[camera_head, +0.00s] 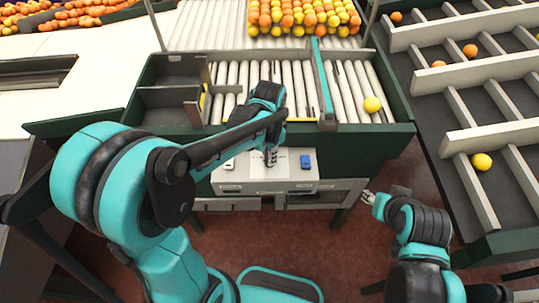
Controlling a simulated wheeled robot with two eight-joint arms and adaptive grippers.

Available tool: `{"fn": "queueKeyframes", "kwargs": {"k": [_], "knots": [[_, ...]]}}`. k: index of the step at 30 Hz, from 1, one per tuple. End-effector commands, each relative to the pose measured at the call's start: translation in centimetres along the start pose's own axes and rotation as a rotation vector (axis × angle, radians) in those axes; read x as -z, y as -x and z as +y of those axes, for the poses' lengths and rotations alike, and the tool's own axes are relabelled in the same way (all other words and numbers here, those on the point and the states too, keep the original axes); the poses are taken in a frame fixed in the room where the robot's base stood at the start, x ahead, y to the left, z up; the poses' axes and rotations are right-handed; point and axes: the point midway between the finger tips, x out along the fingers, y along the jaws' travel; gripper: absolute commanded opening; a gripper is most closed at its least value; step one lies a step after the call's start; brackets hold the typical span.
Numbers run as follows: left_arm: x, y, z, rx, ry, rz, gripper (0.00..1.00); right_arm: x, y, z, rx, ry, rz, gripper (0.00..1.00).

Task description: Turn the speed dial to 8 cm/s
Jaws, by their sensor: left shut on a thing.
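A light grey control panel (262,184) is on the front of the dark green sorting machine. It has a white piece (229,164) on its left and a blue button (305,162) on its right. My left gripper (271,160) points down at the middle of the panel, between these two, and is shut on the speed dial. The dial is hidden by the fingers, and its setting cannot be read. My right gripper (371,198) is low at the right, in front of the machine and apart from it; its fingers are too small to judge.
Behind the panel is a roller bed (290,75) with oranges and yellow fruit (305,15) at its far end. A yellow fruit (372,104) lies on the right lane. A divided sorting rack (470,139) stands at the right.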

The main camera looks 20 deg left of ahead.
Motion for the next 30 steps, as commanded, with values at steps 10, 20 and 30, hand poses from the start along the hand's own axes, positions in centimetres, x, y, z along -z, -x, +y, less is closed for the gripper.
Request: {"fn": "queueKeyframes", "kwargs": {"k": [10,20,30], "knots": [[0.1,0.1,-0.1,0.002,-0.012,0.002,0.0,0.0,0.0,0.0,0.0,0.0,0.0,0.4],[0.1,0.1,0.0,0.001,-0.011,0.001,0.34,0.0,0.0,0.0,0.0,0.0,0.0,0.4],[0.0,1.6,0.0,0.0,-0.01,0.001,0.34,0.0,0.0,0.0,0.0,0.0,0.0,0.4]]}}
